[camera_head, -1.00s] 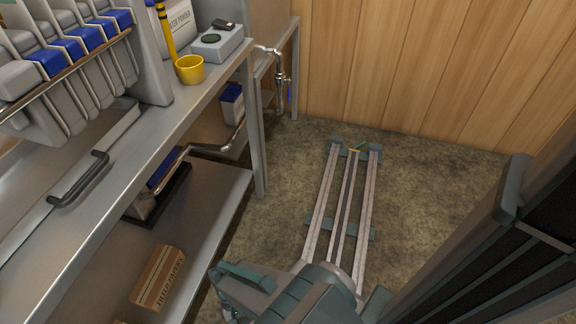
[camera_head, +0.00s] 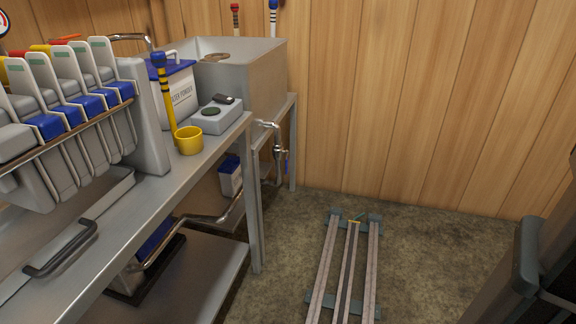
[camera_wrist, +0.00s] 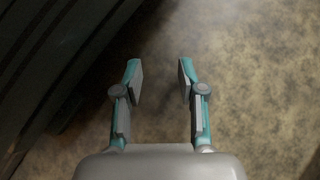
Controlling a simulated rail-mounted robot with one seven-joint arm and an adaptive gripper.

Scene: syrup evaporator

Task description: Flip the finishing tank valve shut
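A steel tank (camera_head: 262,80) stands on a metal stand at the back, against the wooden wall. A pipe with a valve (camera_head: 279,152) comes out low on its front side and bends downward. A small blue part, seemingly the valve's handle (camera_head: 287,162), hangs along the right side of the pipe. It is too small to tell its exact angle. My gripper (camera_wrist: 159,82) is open and empty in the wrist view, with bare floor beneath it. The gripper is not in the head view, and the valve is not in the wrist view.
A steel bench (camera_head: 215,160) on the left holds a yellow cup (camera_head: 189,140), a grey device (camera_head: 216,116) and a white tub (camera_head: 182,92). A floor rail (camera_head: 345,265) runs toward the wall. The floor between bench and rail is clear.

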